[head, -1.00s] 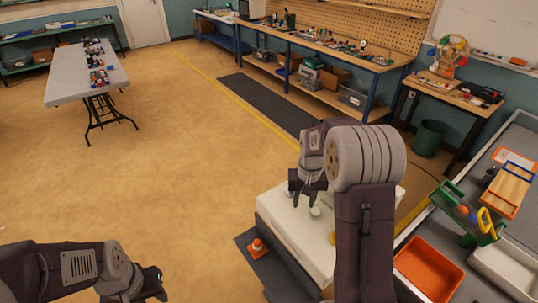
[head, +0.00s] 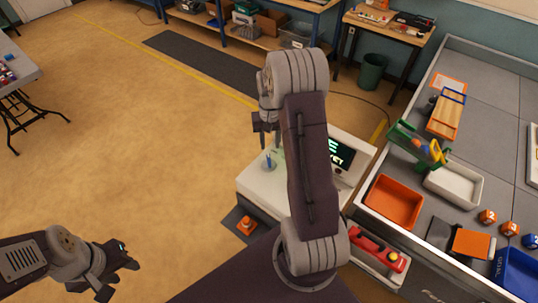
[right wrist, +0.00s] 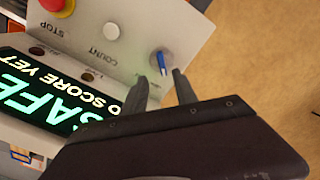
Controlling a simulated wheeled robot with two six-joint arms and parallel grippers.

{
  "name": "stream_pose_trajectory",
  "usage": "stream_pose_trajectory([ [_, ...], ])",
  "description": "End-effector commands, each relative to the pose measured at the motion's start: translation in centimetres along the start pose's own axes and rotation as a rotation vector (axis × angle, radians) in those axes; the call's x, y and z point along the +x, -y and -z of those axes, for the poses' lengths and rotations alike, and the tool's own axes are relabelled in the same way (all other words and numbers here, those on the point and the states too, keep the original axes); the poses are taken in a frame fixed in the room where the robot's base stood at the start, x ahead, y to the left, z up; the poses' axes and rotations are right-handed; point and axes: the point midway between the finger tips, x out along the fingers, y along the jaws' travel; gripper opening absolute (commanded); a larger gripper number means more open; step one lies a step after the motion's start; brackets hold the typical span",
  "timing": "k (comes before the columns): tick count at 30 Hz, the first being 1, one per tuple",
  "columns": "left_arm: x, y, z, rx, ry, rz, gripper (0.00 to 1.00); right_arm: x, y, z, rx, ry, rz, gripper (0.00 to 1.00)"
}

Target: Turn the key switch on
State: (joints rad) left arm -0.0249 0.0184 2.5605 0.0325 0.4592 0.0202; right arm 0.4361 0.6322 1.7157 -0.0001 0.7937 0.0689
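The key switch (right wrist: 160,63) is a round silver disc with a blue key standing in it, on the pale panel of a white console (head: 252,182). In the head view, the blue key (head: 268,160) shows just below my right gripper (head: 264,124). In the right wrist view, my right gripper (right wrist: 160,77) has its two fingers apart, with the key just beyond and between the tips. I see no grip on it. My left gripper (head: 121,274) is at the lower left over the floor, fingers apart and empty.
The panel also has a white button (right wrist: 112,32) marked COUNT, a red knob (right wrist: 52,5) by STOP, and a lit screen (right wrist: 45,95) reading SAFE. A grey table with trays lies to the right.

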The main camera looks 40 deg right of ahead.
Motion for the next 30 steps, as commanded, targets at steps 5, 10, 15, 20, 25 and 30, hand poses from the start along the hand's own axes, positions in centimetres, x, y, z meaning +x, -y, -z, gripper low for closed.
stream_pose_trajectory([
  [5,-1.0,0.0,0.1,0.0,0.0,0.0,0.38,2.8,0.0,-0.2,-0.001,0.007,0.0,0.35],
  [10,-2.0,0.0,0.2,0.0,0.0,0.0,0.38,6.3,0.0,-0.2,-0.001,0.005,0.0,0.35],
  [15,-2.4,0.0,0.3,0.0,0.0,0.0,0.38,8.4,0.1,-0.1,-0.001,0.002,0.0,0.35],
  [20,-2.4,0.0,0.3,0.0,0.0,0.0,0.38,8.9,0.1,-0.1,-0.001,0.001,0.0,0.35],
  [25,-2.3,0.0,0.3,0.0,0.0,0.0,0.38,8.9,0.1,0.0,-0.001,0.0,0.0,0.23],
  [30,-2.3,0.0,0.3,0.0,0.0,0.0,0.38,8.8,0.1,0.0,-0.001,0.0,0.0,0.0],
])
